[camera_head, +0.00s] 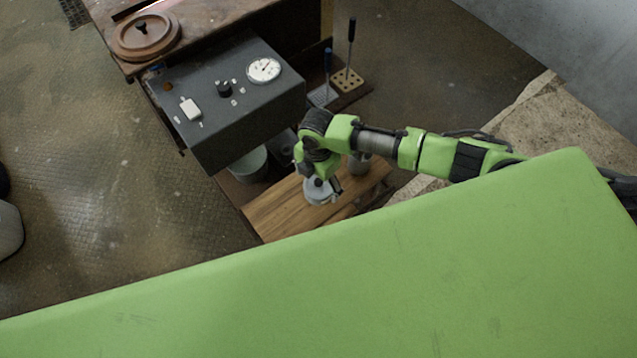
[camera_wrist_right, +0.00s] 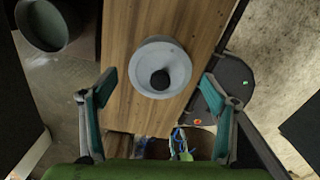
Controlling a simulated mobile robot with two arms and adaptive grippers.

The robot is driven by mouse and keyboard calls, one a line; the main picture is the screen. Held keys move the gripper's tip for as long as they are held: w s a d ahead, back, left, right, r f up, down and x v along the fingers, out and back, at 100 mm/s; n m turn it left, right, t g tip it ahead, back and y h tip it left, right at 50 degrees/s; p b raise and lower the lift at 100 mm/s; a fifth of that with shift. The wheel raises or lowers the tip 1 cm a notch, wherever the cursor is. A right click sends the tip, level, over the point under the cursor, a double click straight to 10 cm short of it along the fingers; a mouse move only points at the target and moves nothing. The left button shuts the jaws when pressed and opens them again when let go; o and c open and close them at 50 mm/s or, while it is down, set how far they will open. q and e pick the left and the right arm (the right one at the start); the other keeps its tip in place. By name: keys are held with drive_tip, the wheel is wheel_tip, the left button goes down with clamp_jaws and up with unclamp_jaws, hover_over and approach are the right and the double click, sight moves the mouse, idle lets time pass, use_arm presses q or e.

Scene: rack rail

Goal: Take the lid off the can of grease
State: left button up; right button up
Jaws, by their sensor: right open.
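The can of grease shows from above in the right wrist view as a round grey lid (camera_wrist_right: 172,52) with a black knob (camera_wrist_right: 160,80) at its centre. It stands on a wooden board (camera_wrist_right: 122,55). In the head view the grey lid (camera_head: 320,196) shows small beneath my right gripper (camera_head: 326,183), which partly covers it. My right gripper (camera_wrist_right: 157,78) is open and empty, its two fingers apart on either side of the lid in the wrist picture. I cannot tell the exact height gap. The can's body is mostly hidden. My left gripper is not in view.
A dark control box (camera_head: 225,95) with a dial and knob stands above and left of the board. A bucket (camera_head: 248,164) sits below it. A tool block (camera_head: 347,80) is farther back.

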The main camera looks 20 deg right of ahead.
drive_tip(key=c, duration=1.2)
drive_tip(key=shift+r, duration=0.1)
